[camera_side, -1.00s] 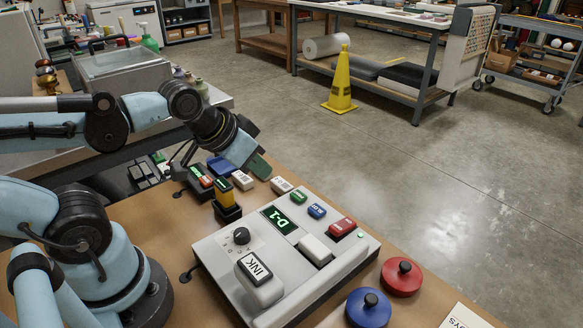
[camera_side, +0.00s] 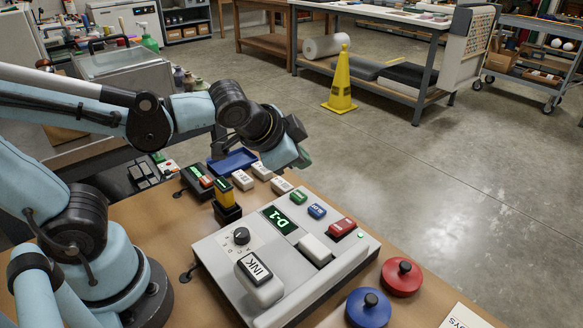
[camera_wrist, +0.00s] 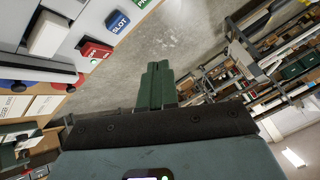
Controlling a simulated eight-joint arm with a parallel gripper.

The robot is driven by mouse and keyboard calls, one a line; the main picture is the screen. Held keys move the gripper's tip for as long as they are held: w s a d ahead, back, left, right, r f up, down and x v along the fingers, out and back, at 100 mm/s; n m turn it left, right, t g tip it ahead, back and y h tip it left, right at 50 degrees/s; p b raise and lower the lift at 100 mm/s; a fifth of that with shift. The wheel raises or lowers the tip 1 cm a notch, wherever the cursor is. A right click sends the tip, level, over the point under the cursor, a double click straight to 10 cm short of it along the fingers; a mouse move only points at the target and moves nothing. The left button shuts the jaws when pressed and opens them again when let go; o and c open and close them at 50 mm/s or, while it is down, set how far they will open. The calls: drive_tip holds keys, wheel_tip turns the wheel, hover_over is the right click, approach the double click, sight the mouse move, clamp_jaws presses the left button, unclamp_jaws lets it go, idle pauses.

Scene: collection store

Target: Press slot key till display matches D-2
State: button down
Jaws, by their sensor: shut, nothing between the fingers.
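The grey console (camera_side: 222,258) lies on the bench, and its display (camera_side: 279,220) reads D-1 in green. The blue slot key (camera_side: 316,211) sits between a green key (camera_side: 298,198) and a red key (camera_side: 342,228); in the wrist view the blue key (camera_wrist: 118,22) is labelled SLOT. My gripper (camera_side: 303,158) is above and behind the console's far edge, apart from all keys. In the wrist view its green fingers (camera_wrist: 156,85) are together and empty, with the keys up and to the left.
A white key (camera_side: 315,250), a large INK block (camera_side: 260,278) and a knob (camera_side: 241,236) are on the console. Red (camera_side: 401,277) and blue (camera_side: 369,308) round-handled discs lie at its right. A blue tray (camera_side: 233,162) and small white blocks (camera_side: 243,180) stand behind.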

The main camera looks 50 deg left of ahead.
sight(315, 212)
drive_tip(key=shift+w+d+r+m+t, duration=0.15)
drive_tip(key=shift+w+d+m+t, duration=0.25)
drive_tip(key=shift+w+d+m, duration=0.9)
drive_tip(key=shift+s, duration=0.2)
drive_tip(key=shift+f, duration=4.4)
drive_tip(key=shift+f, duration=0.1)
drive_tip(key=shift+f, duration=0.35)
drive_tip(key=shift+f, duration=0.45)
drive_tip(key=shift+r, duration=0.9)
